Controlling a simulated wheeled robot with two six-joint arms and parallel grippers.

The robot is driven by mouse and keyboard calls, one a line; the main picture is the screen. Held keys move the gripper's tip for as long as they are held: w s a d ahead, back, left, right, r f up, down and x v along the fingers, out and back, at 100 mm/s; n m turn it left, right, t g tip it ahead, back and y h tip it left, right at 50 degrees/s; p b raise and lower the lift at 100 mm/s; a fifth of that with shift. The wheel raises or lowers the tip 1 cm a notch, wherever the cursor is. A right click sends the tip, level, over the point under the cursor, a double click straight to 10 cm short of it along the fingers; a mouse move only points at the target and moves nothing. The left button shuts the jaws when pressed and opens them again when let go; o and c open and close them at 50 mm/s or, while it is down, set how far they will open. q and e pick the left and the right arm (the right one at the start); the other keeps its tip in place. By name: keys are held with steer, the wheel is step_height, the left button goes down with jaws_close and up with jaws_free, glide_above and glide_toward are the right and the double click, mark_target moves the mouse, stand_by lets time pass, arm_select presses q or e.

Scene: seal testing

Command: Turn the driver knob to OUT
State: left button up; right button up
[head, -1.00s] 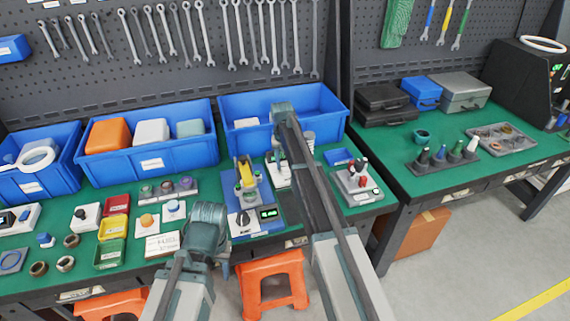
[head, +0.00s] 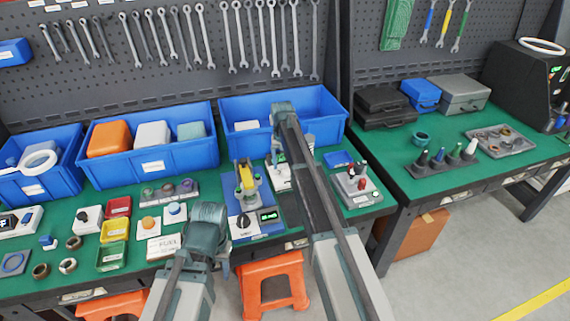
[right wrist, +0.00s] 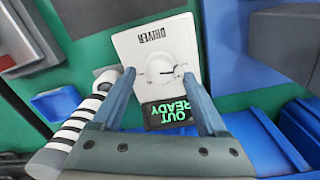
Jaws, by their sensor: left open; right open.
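The driver box (right wrist: 155,48) is white and labelled DRIVER, upside down in the right wrist view. Its round white knob (right wrist: 165,72) has a dark pointer line. In the head view my right arm hides most of that gripper and the box. My left gripper (head: 224,262) hangs at the front edge of the green table, open and away from the box.
A blue press-like unit with a yellow part (head: 244,177) stands left of my right arm. A grey stand with coloured knobs (head: 358,187) is to its right. Blue bins (head: 152,167) line the back. Small trays and rings lie at the left. An orange stool (head: 272,268) stands in front.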

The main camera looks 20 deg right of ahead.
mark_target(284, 168)
step_height(284, 168, up, 12)
steer(key=p, duration=1.1)
steer(key=shift+a+r+p, duration=0.25)
steer(key=shift+a+p, duration=0.05)
steer(key=shift+p, duration=0.05)
